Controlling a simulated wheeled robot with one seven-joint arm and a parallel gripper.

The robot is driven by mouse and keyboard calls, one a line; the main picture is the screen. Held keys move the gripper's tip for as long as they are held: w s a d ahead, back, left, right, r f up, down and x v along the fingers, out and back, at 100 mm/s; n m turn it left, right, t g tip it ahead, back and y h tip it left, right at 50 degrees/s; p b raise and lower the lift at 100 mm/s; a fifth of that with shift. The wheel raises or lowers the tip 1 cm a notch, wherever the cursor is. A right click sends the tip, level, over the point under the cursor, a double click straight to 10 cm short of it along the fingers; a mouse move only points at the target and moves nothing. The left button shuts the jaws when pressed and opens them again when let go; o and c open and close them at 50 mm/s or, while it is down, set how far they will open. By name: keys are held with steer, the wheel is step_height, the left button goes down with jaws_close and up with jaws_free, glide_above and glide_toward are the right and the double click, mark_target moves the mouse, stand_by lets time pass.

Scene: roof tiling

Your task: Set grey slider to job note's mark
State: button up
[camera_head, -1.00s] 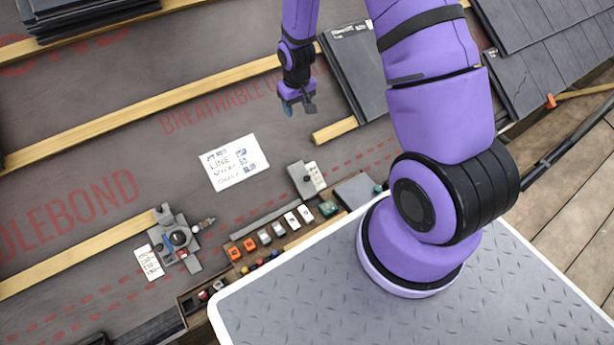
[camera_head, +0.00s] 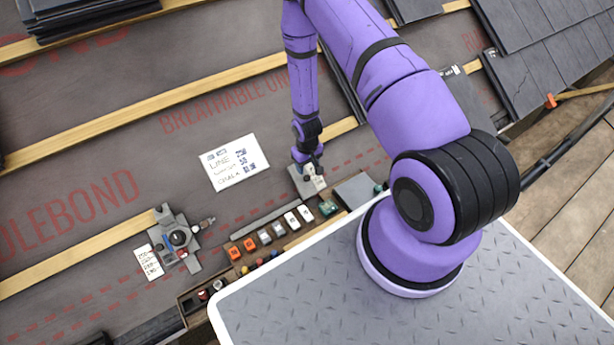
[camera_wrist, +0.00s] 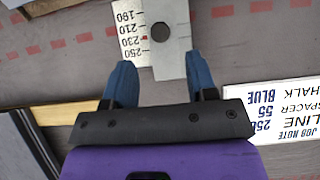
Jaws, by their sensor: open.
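The grey slider (camera_wrist: 172,50) is a flat grey plate with a dark round knob (camera_wrist: 160,31), at the top of the wrist view. It lies against a white scale (camera_wrist: 131,35) printed upside down with 190, 210, 230 and 250. The knob sits roughly beside 230. My gripper (camera_wrist: 160,66) is open, its blue fingers either side of the slider's near end, with nothing held. In the head view my gripper (camera_head: 308,171) is over the slider and partly hides it.
In the head view the job note (camera_head: 234,162) lies left of my gripper. A row of orange, grey and white blocks (camera_head: 265,237) stands below. A grey device (camera_head: 177,238) with a number card (camera_head: 149,262) is at left. A wooden batten (camera_head: 334,131) lies behind the slider.

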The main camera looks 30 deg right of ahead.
mark_target(307, 177)
step_height(307, 177, down, 7)
steer(key=shift+r, duration=0.1)
stand_by(0.3)
jaws_close()
steer(key=shift+w, duration=0.1)
